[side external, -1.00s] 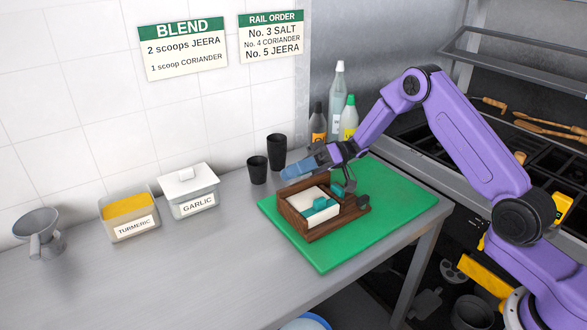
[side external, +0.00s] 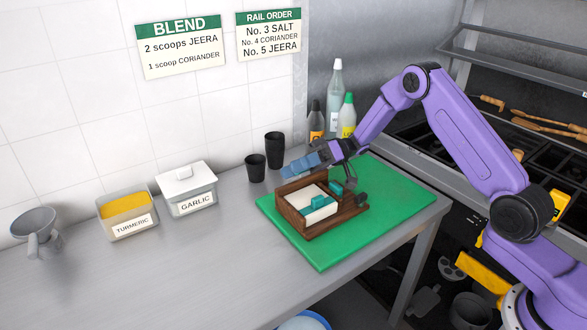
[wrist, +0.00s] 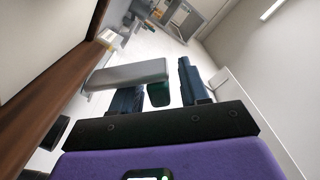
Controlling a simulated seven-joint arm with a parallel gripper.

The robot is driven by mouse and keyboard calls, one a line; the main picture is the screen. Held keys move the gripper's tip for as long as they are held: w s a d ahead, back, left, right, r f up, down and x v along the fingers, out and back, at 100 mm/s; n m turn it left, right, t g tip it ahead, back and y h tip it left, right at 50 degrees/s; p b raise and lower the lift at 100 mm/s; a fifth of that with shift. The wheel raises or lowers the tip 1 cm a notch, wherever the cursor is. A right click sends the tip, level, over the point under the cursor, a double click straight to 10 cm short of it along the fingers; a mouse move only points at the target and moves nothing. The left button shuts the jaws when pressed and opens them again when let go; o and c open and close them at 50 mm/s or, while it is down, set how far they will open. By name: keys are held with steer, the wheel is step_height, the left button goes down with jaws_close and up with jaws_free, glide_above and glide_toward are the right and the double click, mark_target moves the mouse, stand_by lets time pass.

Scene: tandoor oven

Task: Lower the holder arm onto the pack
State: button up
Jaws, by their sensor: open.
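A brown wooden holder (side external: 335,222) stands on a green mat, with a white pack (side external: 302,198) lying inside it. A teal piece (side external: 318,202) rests at the pack's right part, and another teal piece (side external: 337,187) shows at the back right of the holder; I cannot tell which belongs to the holder arm. My gripper (side external: 302,163) is above the holder's back edge, its blue fingers pointing left. In the wrist view, the fingers (wrist: 160,88) are apart. A grey bar (wrist: 128,74) and a dark green block (wrist: 159,95) show by them; contact is unclear.
The green mat (side external: 390,219) has bare room around the holder. Two black cups (side external: 265,155) and several bottles (side external: 336,95) stand behind. A turmeric tub (side external: 128,215), a garlic tub (side external: 190,190) and a grey funnel (side external: 36,228) stand left on the metal counter.

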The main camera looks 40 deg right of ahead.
steer(key=d, duration=1.6)
steer(key=shift+d, duration=0.3)
steer(key=o, duration=0.4)
steer(key=shift+c, duration=0.2)
steer(key=s+a+r+m+g+h, duration=0.1)
steer(key=a+r+m+g+h, duration=0.1)
steer(key=a+r+g+h, duration=0.6)
steer(key=w+a+r+m+t+h, duration=0.1)
steer(key=a+r+m+t+h, duration=0.65)
steer(key=r+h, duration=0.3)
steer(key=shift+n+t+y, duration=0.25)
step_height(320, 180, down, 17)
steer(key=shift+a, duration=0.1)
